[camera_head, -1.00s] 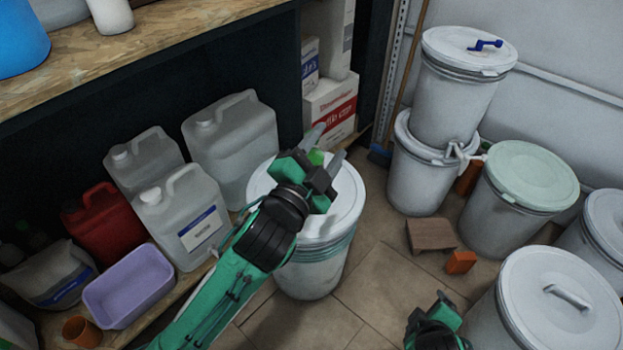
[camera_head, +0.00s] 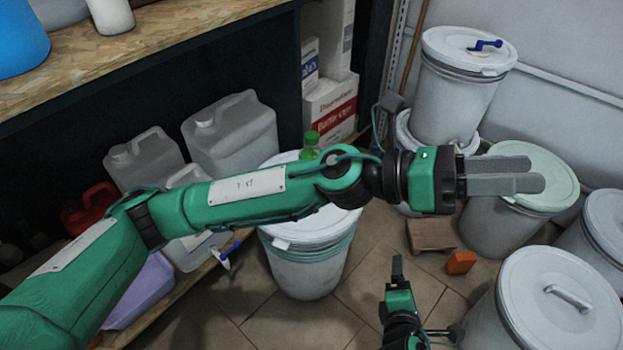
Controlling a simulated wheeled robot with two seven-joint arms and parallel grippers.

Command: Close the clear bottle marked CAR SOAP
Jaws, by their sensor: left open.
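No CAR SOAP marking is readable in this view. A small bottle with a green top (camera_head: 310,141) shows behind my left arm, at the back of the white lidded drum (camera_head: 306,270). Its lower part is hidden by the arm, so I cannot tell its label or whether it is closed. My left gripper (camera_head: 533,173) is open and empty, well right of the bottle, in front of the pale green drum lid. My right gripper (camera_head: 425,300) is low at the bottom edge, over the floor; its jaw state is unclear.
Translucent jerrycans (camera_head: 232,145) and a red can (camera_head: 90,207) stand on the low shelf at left, near a purple tub (camera_head: 143,290). A blue-and-white nozzle (camera_head: 227,257) is at the shelf edge. Stacked drums (camera_head: 455,95) and other lidded drums (camera_head: 560,300) crowd the right.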

